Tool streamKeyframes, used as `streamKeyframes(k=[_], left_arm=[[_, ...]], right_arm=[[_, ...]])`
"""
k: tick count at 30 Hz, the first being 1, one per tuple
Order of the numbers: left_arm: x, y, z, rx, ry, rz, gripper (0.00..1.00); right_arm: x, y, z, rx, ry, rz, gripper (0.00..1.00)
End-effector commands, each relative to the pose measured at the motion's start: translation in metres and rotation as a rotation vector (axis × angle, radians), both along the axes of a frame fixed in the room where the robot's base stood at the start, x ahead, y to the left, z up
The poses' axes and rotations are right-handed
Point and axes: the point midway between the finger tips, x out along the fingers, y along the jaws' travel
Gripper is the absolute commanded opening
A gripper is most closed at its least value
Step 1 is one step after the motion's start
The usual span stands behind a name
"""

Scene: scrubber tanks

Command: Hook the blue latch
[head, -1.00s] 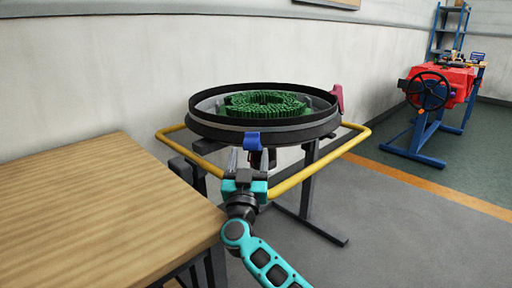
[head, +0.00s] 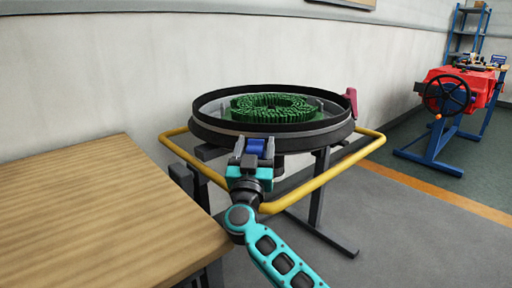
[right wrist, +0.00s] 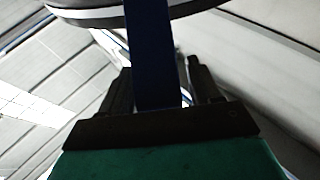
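The blue latch (head: 256,146) is at the front of the round tank's black rim (head: 270,127). My right gripper (head: 254,150) is at the latch, with one finger on each side of it. In the right wrist view the latch shows as a dark blue strip (right wrist: 152,55) running between the two fingers (right wrist: 160,88). A narrow gap shows at the right finger; whether the left finger touches is unclear. The gripper looks open around the latch. The latch's hook end is not clearly visible. My left gripper is out of view.
A yellow rail (head: 325,177) runs around the tank stand. A pink latch (head: 351,100) is on the tank's right side. Green packing (head: 275,106) lies inside the tank. A wooden table (head: 95,210) is close on the left. A red machine with a handwheel (head: 447,96) stands far right.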

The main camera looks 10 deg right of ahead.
Motion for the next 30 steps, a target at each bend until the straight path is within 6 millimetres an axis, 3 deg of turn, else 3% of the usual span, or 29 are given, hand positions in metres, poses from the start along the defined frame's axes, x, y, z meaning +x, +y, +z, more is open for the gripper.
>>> streamKeyframes(k=[2, 19, 30], left_arm=[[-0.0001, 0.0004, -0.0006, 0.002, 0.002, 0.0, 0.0], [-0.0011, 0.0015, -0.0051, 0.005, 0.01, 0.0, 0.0], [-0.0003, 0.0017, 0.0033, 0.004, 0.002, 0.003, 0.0]], right_arm=[[0.0, 0.0, 0.0, 0.0, 0.0, 0.0, 0.54], [0.0001, 0.0, -0.0003, 0.0, 0.0, 0.001, 0.0], [0.0018, -0.0004, 0.0035, 0.0, 0.001, 0.0, 0.0]])
